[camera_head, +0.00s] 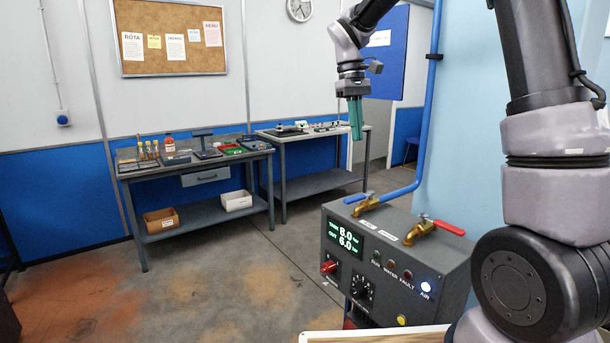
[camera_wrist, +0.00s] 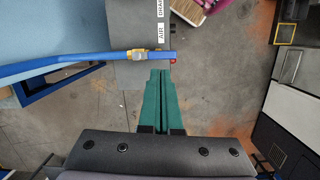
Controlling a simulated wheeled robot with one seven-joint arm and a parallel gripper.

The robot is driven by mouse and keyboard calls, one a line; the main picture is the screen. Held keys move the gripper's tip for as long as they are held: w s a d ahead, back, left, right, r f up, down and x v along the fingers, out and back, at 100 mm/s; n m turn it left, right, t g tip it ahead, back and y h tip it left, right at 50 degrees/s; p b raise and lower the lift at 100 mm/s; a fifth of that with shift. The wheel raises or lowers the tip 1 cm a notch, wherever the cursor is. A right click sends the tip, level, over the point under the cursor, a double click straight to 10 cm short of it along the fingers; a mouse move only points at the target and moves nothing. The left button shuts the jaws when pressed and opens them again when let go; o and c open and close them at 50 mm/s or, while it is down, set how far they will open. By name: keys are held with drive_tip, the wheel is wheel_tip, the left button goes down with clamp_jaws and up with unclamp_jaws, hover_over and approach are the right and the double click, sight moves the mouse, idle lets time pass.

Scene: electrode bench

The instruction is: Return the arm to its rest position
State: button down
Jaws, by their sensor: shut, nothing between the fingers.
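My gripper (camera_head: 356,121) hangs from my raised arm in the head view, fingers pointing down. Its green fingers are together with nothing between them. It is apart from everything, in the air above and behind the grey control box (camera_head: 400,250). In the wrist view the closed green fingers (camera_wrist: 161,75) point toward the blue-handled valve (camera_wrist: 136,54) on the box below. My arm runs along the right side of the head view.
The box has a blue-handled valve (camera_head: 363,202), a red-handled valve (camera_head: 432,229) and a lit display (camera_head: 344,237). A blue pipe (camera_head: 421,120) rises behind it. Two workbenches (camera_head: 185,168) (camera_head: 320,180) with items on them stand along the far wall. The floor between is open.

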drive_tip(key=s+d+r+m+t+y, duration=0.1)
drive_tip(key=s+d+r+m+t, duration=0.1)
drive_tip(key=s, duration=0.5)
drive_tip(key=s+d+r+m+t+y, duration=0.1)
drive_tip(key=s+d+m+t, duration=0.3)
drive_tip(key=s, duration=0.3)
drive_tip(key=s+d+r+m+t+y, duration=0.1)
drive_tip(key=s+d+r+m+t, duration=0.1)
drive_tip(key=s, duration=0.5)
drive_tip(key=shift+d+r+m+t, duration=0.35)
drive_tip(key=shift+d+m+t, duration=0.15)
drive_tip(key=shift+d+m, duration=0.4)
drive_tip(key=shift+d, duration=0.1)
